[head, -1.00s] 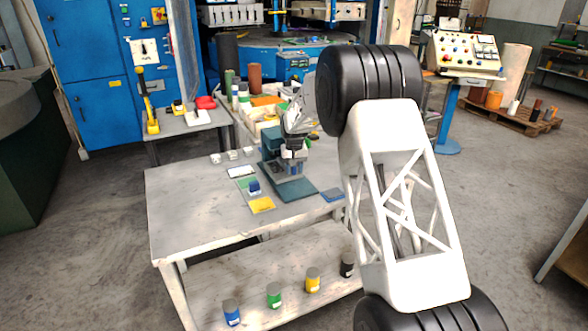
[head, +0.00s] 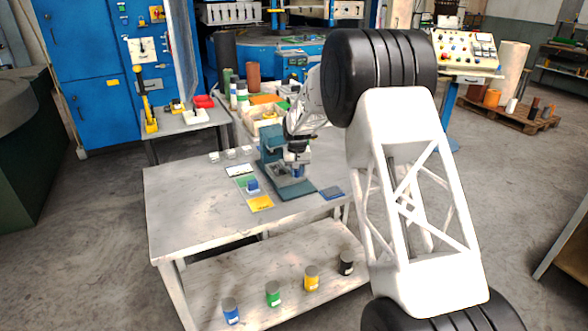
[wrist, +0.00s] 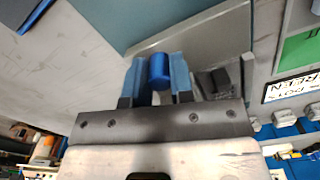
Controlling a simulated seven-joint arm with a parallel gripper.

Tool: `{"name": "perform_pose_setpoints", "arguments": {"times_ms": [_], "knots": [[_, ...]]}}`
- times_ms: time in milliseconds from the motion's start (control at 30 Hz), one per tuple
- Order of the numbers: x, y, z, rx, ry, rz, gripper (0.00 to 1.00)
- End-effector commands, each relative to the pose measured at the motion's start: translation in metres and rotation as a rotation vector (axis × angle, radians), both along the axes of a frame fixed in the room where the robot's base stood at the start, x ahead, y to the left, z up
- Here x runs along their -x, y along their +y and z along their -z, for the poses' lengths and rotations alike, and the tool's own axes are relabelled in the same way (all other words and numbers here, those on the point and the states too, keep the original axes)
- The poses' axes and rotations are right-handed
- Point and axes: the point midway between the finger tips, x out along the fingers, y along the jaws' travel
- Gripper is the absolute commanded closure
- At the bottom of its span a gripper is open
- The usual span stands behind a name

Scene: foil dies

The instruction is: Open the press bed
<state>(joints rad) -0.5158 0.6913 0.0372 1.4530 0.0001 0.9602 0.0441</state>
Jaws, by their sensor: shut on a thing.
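The teal press (head: 271,146) stands on its teal base plate (head: 297,190) on the table. Its grey bed (wrist: 205,38) fills the upper middle of the wrist view. My gripper (head: 298,158) is at the front right of the press. In the wrist view my gripper (wrist: 159,76) is shut on a blue cylindrical knob (wrist: 159,68), with one blue finger on each side of it. The knob stands close to the bed's edge; how it joins the bed is hidden by my gripper. In the head view, my gripper and wrist hide part of the press and bed.
Coloured cards lie left of the press, with a blue block (head: 252,187) on the green one. A dark blue card (head: 331,193) lies to the right. Several small pots stand on the lower shelf (head: 250,292). The table's left part (head: 190,205) is clear.

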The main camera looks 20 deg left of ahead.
Motion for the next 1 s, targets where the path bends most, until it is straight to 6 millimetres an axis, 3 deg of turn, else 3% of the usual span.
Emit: {"name": "perform_pose_setpoints", "arguments": {"times_ms": [700,1000], "knots": [[0.05,-0.051,-0.001,0.0,0.0,0.0,1.0],[0.057,-0.058,0.0,0.0,0.0,0.0,1.0]]}}
